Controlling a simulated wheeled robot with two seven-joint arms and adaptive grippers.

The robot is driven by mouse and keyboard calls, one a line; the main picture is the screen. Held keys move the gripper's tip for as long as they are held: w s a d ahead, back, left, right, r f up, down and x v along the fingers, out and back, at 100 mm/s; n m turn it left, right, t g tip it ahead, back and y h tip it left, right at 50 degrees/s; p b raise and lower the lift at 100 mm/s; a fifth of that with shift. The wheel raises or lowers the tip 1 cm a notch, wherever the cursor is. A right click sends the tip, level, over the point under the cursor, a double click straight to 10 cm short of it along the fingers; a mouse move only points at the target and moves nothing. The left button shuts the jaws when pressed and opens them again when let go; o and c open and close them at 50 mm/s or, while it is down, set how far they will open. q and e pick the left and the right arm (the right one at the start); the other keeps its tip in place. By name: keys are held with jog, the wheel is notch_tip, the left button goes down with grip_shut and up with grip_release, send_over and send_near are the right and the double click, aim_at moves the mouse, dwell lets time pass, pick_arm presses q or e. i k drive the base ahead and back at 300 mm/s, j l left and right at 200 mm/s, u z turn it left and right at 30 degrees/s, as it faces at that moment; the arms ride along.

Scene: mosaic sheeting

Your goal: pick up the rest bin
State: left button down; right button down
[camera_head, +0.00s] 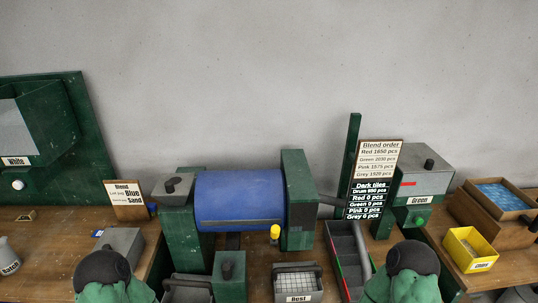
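The rest bin (299,298) stands low in the middle of the camera_head view, just right of a green post. It is a small grey bin with a white label reading "Rest" on its front and a pale grid-like surface showing inside. The picture's bottom edge lies just below its label. Green and dark parts of my two arms show at the bottom left and bottom right, one on each side of the bin and apart from it. Neither gripper shows in the frame.
A blue drum (240,200) between green supports stands behind the bin. A green post (229,277) is close on its left, and a dark sloped chute (345,250) on its right. A yellow bin (470,250) sits farther right. An order board (375,180) stands behind the chute.

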aim_at(300, 281)
jog(key=i+l+u, duration=0.1)
jog(key=l, duration=0.2)
jog(key=i+l+u, duration=0.15)
jog(key=l, duration=0.2)
jog(key=i+l+u, duration=0.1)
jog(key=l, duration=0.25)
jog(key=i+l+u, duration=0.15)
jog(key=l, duration=0.2)
jog(key=i+l+u, duration=0.1)
jog(key=l, duration=0.25)
jog(key=i, duration=0.1)
